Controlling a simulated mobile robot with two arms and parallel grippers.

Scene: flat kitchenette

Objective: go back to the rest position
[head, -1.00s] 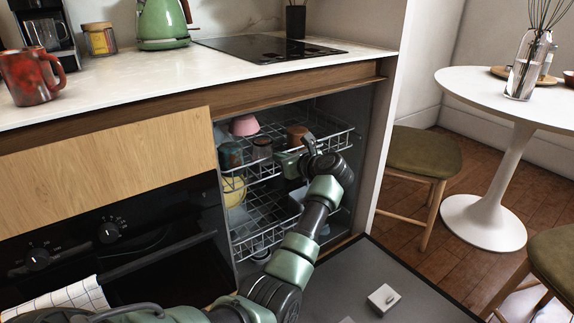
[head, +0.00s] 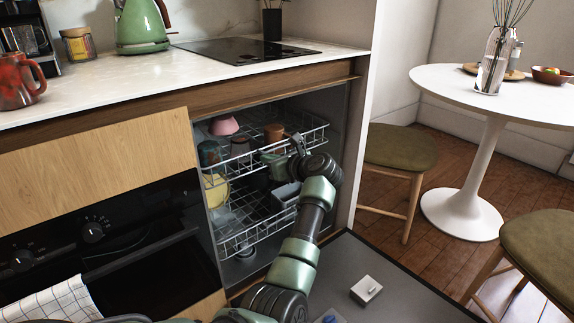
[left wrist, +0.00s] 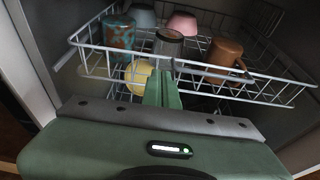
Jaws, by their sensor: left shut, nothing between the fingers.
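My left gripper (head: 272,158) is in front of the open dishwasher, close to the upper rack (head: 310,136) in the head view. In the left wrist view its fingers (left wrist: 163,88) are together with nothing between them, pointing toward the rack (left wrist: 100,66). The rack holds a brown mug (left wrist: 226,56), a clear glass (left wrist: 168,46), a teal and brown mug (left wrist: 119,34) and a pink bowl (left wrist: 183,23). Whether the fingers touch the rack I cannot tell. My right gripper is not in view.
A yellow bowl (head: 216,190) is in the lower rack (head: 240,238). The dishwasher door (head: 400,290) lies open and low in front. The counter (head: 130,88) is above, with a red mug (head: 20,84) and green kettle (head: 141,26). Stools (head: 398,148) and a round table (head: 450,80) stand right.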

